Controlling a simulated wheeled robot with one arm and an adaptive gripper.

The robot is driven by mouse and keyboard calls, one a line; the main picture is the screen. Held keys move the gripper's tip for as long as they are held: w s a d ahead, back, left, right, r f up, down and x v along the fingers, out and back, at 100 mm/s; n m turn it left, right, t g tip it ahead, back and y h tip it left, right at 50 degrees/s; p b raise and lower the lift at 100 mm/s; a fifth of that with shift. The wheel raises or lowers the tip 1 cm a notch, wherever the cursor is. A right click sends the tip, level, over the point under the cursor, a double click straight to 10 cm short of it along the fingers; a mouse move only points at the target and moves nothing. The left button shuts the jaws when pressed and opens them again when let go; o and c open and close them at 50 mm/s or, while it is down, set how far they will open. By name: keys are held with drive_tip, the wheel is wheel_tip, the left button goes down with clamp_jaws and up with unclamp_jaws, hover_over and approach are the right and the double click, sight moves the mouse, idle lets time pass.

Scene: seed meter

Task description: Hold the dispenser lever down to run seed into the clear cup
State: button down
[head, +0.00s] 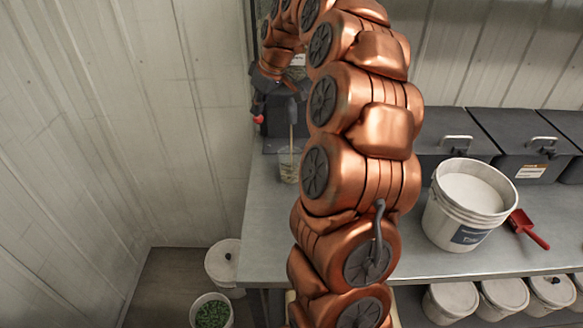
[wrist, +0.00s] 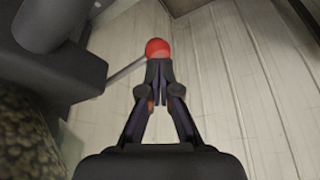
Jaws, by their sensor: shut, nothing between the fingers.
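The dispenser lever ends in a red ball knob, seen in the head view (head: 258,119) and the wrist view (wrist: 158,48). Its thin grey rod (wrist: 125,72) runs left to the dark dispenser body (wrist: 60,70). My gripper (wrist: 158,68) is shut and empty, its fingertips right at the knob; the knob is not between the fingers. In the head view the gripper is small, just above the knob. The clear cup (head: 289,165) stands on the bench under the dispenser spout. A thin tan stream (head: 291,133) drops into it, and some seed seems to lie inside.
My copper arm covers the middle of the head view and much of the dispenser. A white bucket (head: 466,212), a red scoop (head: 528,229) and dark lidded bins (head: 521,147) are on the bench (head: 425,262) at right. A panelled wall (head: 90,120) is close on the left.

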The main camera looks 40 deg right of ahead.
idle(0.4)
wheel_tip(320, 180, up, 9)
drive_tip(key=p, duration=0.1)
drive_tip(key=shift+p, duration=0.4)
drive_tip(key=shift+a, duration=0.1)
idle(0.8)
drive_tip(key=s+a+f+g, duration=0.2)
drive_tip(key=s+a+f, duration=0.1)
drive_tip(key=s+a, duration=0.55)
drive_tip(key=s+a+f+g, duration=0.1)
drive_tip(key=s+a+f, duration=0.1)
drive_tip(key=s+a, duration=0.65)
drive_tip(key=s+a+f+m+g, duration=0.1)
drive_tip(key=s+a+f, duration=0.1)
drive_tip(key=s, duration=0.4)
drive_tip(key=s+a+f+m+g+h, duration=0.1)
drive_tip(key=s+a+f, duration=0.1)
drive_tip(key=s+f, duration=0.3)
drive_tip(key=s+a+f+m+g, duration=0.1)
drive_tip(key=s+a+f, duration=0.2)
drive_tip(key=s, duration=0.6)
drive_tip(key=shift+s+f+m, duration=0.25)
drive_tip(key=shift+f+m, duration=0.15)
drive_tip(key=shift+f, duration=0.1)
